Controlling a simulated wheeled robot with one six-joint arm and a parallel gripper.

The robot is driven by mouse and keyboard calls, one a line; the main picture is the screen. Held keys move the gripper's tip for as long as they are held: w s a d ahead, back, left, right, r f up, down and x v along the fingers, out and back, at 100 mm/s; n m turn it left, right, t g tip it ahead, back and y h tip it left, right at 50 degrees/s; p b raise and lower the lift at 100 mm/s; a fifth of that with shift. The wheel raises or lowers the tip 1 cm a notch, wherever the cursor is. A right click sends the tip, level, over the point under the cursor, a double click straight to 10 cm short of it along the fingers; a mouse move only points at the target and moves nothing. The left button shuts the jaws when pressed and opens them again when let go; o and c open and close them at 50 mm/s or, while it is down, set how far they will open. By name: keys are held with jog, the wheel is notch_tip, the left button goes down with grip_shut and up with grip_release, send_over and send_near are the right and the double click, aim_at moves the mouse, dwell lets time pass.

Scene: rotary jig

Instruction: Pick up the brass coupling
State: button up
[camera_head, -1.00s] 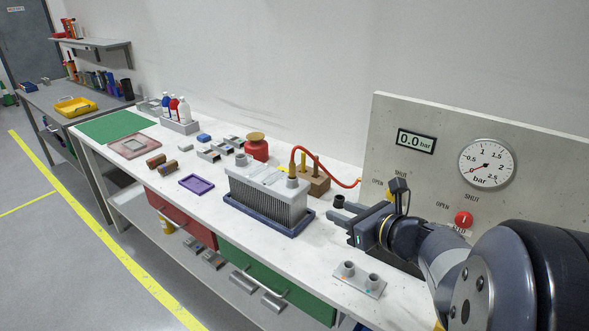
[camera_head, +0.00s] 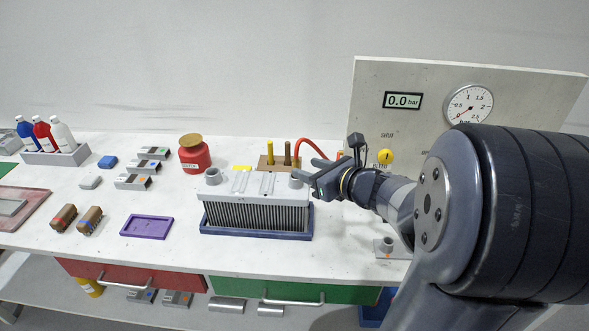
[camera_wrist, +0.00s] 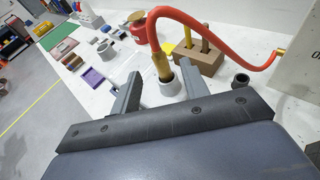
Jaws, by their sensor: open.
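The brass coupling (camera_wrist: 163,68) is on the end of the red hose (camera_wrist: 212,28). It stands in the grey right-hand port (camera_wrist: 170,87) of the finned grey heat exchanger (camera_head: 256,217). My gripper (camera_wrist: 159,74) is open, and its two fingers appear on either side of the coupling in the wrist view; I cannot tell whether they touch it. In the head view my gripper (camera_head: 305,168) is at the right end of the exchanger's top and hides the coupling.
The gauge panel (camera_head: 375,75) rises at right. A red pot (camera_head: 195,157) stands left of the block. A purple tray (camera_head: 147,227) lies front left, with bare bench around it.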

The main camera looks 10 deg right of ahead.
aim_at(299, 165)
jog(key=shift+p+x, duration=0.6)
jog(key=shift+x, duration=2.3)
jog(key=shift+d, duration=0.1)
grip_shut()
